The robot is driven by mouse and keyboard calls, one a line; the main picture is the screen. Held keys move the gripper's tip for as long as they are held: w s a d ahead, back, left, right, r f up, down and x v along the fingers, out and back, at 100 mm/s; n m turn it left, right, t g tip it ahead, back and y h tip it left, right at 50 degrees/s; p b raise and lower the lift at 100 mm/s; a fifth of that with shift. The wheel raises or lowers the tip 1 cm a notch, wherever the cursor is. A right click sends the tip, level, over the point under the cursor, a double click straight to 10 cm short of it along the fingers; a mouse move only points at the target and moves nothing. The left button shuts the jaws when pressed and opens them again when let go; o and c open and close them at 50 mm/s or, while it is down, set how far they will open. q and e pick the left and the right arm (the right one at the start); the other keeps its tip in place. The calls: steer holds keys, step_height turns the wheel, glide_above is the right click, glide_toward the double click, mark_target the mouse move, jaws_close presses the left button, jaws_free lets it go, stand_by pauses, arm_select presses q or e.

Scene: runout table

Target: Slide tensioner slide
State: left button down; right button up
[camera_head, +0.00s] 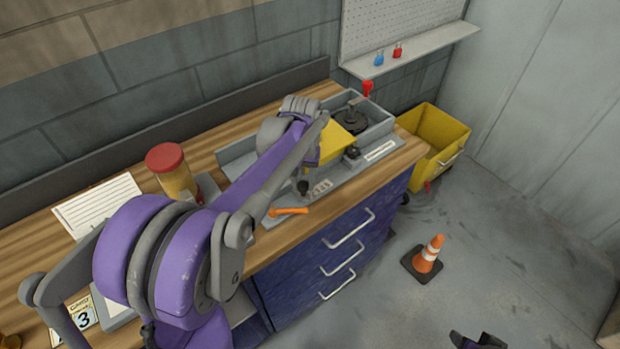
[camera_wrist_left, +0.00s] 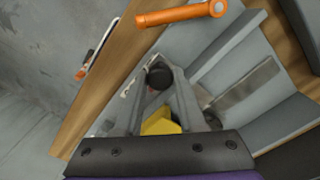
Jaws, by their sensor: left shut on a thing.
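The grey machine bed (camera_head: 268,212) lies on the wooden bench top. A black knob (camera_head: 303,187) stands on it near an engraved scale plate. My left gripper (camera_wrist_left: 160,82) is shut on the black knob, which shows between its fingers in the left wrist view (camera_wrist_left: 160,73). In the head view my own arm hides most of this gripper (camera_head: 303,178). An orange handle (camera_head: 288,211) lies left of the knob and also shows at the top of the wrist view (camera_wrist_left: 180,14). My right gripper (camera_head: 478,341) shows only partly at the bottom edge.
A yellow guard (camera_head: 335,142) and a second dark knob (camera_head: 352,152) are right of the gripper. A red-lidded jar (camera_head: 168,170) and a paper sheet (camera_head: 97,204) are on the bench. A yellow bin (camera_head: 437,140) and an orange cone (camera_head: 427,255) stand on the floor.

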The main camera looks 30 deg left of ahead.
mark_target(303, 185)
arm_select(q)
steer(key=c, duration=0.5)
jaws_free()
step_height(303, 185, up, 11)
steer(key=shift+p, duration=0.3)
steer(key=shift+f, duration=0.1)
steer(key=s+d+f+m+t, duration=0.2)
steer(key=s+d+f, duration=0.3)
steer(key=s, duration=0.3)
steer(key=s+d+f+m+t, duration=0.2)
steer(key=s+d+f, duration=0.4)
steer(key=s, duration=0.3)
steer(key=shift+d+f+m+t, duration=0.25)
steer(key=shift+d+t, duration=0.25)
steer(key=shift+t, duration=0.4)
